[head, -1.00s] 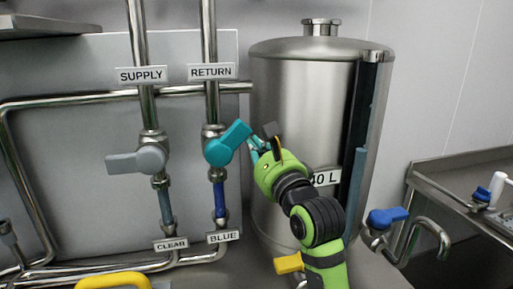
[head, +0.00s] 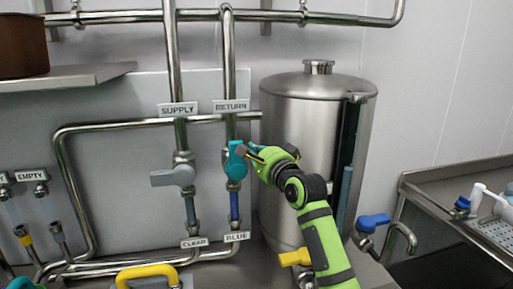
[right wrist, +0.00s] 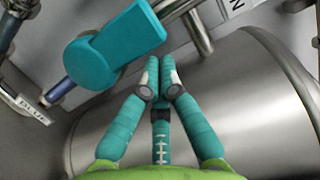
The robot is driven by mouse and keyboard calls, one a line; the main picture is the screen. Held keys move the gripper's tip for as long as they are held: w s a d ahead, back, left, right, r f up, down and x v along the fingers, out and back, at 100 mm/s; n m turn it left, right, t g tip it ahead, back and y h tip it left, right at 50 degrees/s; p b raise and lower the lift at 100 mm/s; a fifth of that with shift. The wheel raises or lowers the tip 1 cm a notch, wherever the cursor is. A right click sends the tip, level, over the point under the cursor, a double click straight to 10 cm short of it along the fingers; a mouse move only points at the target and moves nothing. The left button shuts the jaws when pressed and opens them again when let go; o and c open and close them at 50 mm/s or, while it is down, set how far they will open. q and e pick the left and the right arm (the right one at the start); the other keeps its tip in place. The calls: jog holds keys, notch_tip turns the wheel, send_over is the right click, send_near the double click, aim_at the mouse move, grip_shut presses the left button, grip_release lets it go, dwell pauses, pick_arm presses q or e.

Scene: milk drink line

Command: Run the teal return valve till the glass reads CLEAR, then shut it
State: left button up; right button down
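The teal return valve (head: 236,162) is on the pipe under the RETURN sign (head: 230,106). Its handle stands upright, in line with the pipe, and also shows large in the right wrist view (right wrist: 118,45). The return sight glass (head: 234,206) below it is blue, and its plate (head: 236,237) reads BLUE. My right gripper (head: 254,153) is beside the handle on its right. In the right wrist view its fingertips (right wrist: 161,66) are together with nothing between them, just below the handle; I cannot tell whether they touch it. My left gripper is not identifiable.
The grey supply valve (head: 174,176) is left of the return valve, its handle sideways, above a plate (head: 194,242) reading CLEAR. The steel tank (head: 298,130) stands close behind my right arm. A yellow handle (head: 147,272) and a blue-handled tap (head: 373,221) are lower down.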

pick_arm(q)
jog(key=shift+w+r+p, duration=0.4)
jog(key=shift+w+r, duration=0.1)
jog(key=shift+r, duration=0.15)
pick_arm(e)
jog(key=shift+a+r+n, duration=0.2)
jog(key=shift+a+n, duration=0.05)
jog(key=shift+n, duration=0.25)
pick_arm(q)
jog(key=shift+s, duration=0.3)
